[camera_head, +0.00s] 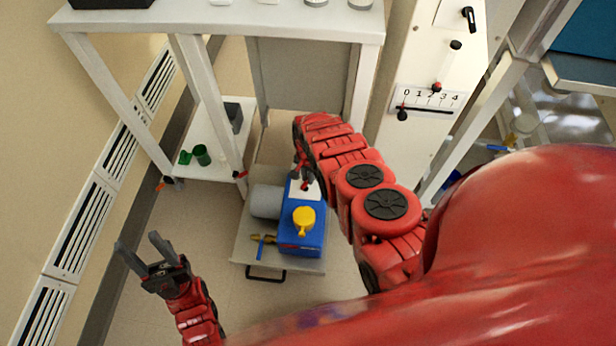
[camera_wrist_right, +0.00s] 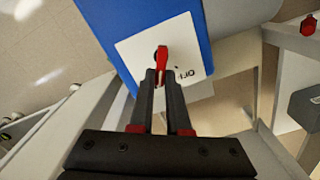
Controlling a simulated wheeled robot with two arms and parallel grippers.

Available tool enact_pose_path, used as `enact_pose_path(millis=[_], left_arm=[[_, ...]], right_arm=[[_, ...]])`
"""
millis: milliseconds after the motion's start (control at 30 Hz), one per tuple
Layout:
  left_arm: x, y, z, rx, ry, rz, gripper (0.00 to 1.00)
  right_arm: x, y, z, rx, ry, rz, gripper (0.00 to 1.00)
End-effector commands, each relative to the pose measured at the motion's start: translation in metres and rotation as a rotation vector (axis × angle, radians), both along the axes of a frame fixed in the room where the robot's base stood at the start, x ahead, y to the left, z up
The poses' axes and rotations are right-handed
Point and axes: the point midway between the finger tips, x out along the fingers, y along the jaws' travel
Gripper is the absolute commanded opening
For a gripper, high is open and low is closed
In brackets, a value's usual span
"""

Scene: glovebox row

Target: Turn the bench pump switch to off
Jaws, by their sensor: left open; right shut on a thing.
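The bench pump (camera_head: 300,238) is a blue box with a yellow knob (camera_head: 303,217) on top and a grey cylinder (camera_head: 266,202) at its left side. Its white switch plate (camera_wrist_right: 190,48) carries a red switch handle (camera_wrist_right: 162,57) and small dark markings, partly hidden by the fingers. My right gripper (camera_wrist_right: 161,78) is shut on the red handle; in the head view the right arm reaches down to the pump's far end. My left gripper (camera_head: 142,248) is open and empty, left of the pump and apart from it.
The pump stands on a low pull-out tray (camera_head: 245,245) with a black handle (camera_head: 265,277). White frame legs stand nearby. Floor is clear around my left gripper.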

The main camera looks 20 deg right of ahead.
Motion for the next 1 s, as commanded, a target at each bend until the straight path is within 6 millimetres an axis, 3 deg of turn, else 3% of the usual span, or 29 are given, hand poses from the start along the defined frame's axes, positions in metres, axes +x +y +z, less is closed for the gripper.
enact_pose_path(millis=[600,1000], left_arm=[[0.0,0.0,0.0042,0.0,0.0,0.0,0.5],[0.0,0.0,0.0042,0.0,0.0,0.0,0.5]], right_arm=[[0.0047,0.0034,0.0,-0.002,-0.003,0.379,0.0],[0.0051,0.0041,-0.0001,-0.002,-0.001,0.48,0.0]])
